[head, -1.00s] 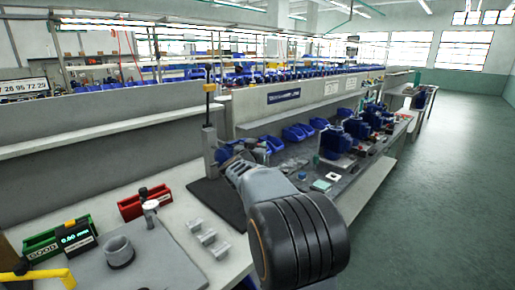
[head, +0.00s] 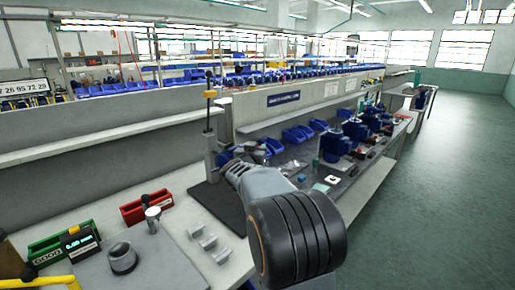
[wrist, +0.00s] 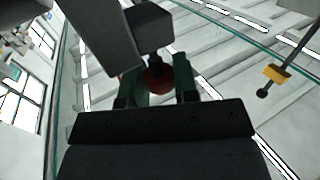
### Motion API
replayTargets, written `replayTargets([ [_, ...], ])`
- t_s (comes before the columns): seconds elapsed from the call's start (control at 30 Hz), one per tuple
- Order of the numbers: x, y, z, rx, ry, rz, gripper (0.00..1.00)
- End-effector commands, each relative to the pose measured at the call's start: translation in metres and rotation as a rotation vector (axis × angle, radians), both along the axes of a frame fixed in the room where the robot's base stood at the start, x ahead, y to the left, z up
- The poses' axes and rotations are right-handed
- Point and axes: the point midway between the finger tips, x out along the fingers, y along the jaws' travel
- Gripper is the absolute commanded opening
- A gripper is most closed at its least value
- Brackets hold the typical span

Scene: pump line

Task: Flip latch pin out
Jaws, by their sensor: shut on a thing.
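In the wrist view, my gripper (wrist: 154,92) has a dark finger on each side of a round red piece (wrist: 157,80), and it is shut on that piece. I cannot tell for certain whether the red piece is the latch pin's knob. In the head view my arm hides the gripper and the pin; the arm reaches toward the base of an upright post (head: 210,150) on the bench.
A yellow collar (head: 210,94) on the post's rod also shows in the wrist view (wrist: 277,75). A red bin (head: 147,207), a green bin (head: 62,240), a grey cup (head: 122,258) and grey blocks (head: 209,244) stand nearby. Blue pumps (head: 334,146) stand further right.

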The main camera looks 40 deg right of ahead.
Motion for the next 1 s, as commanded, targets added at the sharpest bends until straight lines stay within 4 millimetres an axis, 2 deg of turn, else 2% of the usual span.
replayTargets([
  [0.13,0.000,0.000,0.007,-0.010,-0.012,0.000,0.00],
  [0.17,0.000,0.000,0.007,-0.011,-0.013,0.000,0.31],
  [0.4,0.000,0.000,0.005,-0.008,-0.009,0.000,0.54],
  [0.73,-0.003,0.005,0.004,-0.007,-0.007,0.001,0.54],
  [0.87,-0.013,0.019,0.005,-0.007,-0.009,0.003,0.54],
  [1.0,-0.030,0.043,0.005,-0.008,-0.009,0.003,0.54],
])
